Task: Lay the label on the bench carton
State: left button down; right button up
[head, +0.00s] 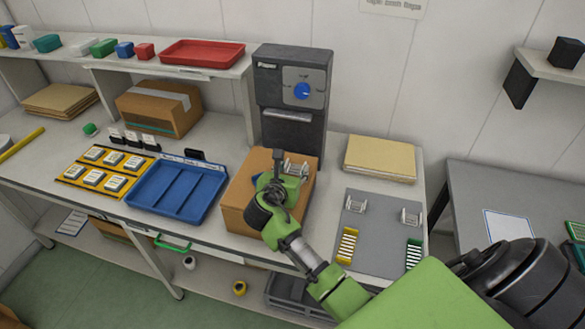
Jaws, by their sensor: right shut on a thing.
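The brown bench carton (236,207) stands on the bench, between the blue tray and the grey mat. My right gripper (278,182) reaches in from the lower right and is over the carton's top. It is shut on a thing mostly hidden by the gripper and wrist. A small dark blue patch at its left edge looks like the label (257,178); I cannot tell whether it touches the carton. A pale slatted piece (296,168) shows just behind the gripper. My left gripper is not in view.
A dark machine with a blue dial (302,91) stands close behind the carton. The blue tray (178,190) is at its left. At the right, the grey mat (380,232) holds pale racks and yellow and green pieces. A second carton (158,112) stands farther back left.

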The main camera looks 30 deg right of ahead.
jog(key=shift+f, duration=0.1)
jog(key=o, duration=0.7)
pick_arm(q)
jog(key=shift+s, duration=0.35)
pick_arm(e)
jog(key=shift+r, duration=0.2)
jog(key=b+v, duration=0.1)
jog(key=v, duration=0.9)
jog(key=shift+s+a+b, duration=0.2)
jog(key=shift+a+b, duration=0.1)
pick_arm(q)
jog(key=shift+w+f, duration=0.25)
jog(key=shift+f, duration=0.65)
pick_arm(e)
jog(key=shift+s+a+r, duration=0.35)
jog(key=shift+s+a, duration=0.05)
jog(key=shift+s, duration=0.05)
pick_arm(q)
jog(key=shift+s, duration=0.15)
pick_arm(e)
jog(key=shift+a+f, duration=0.1)
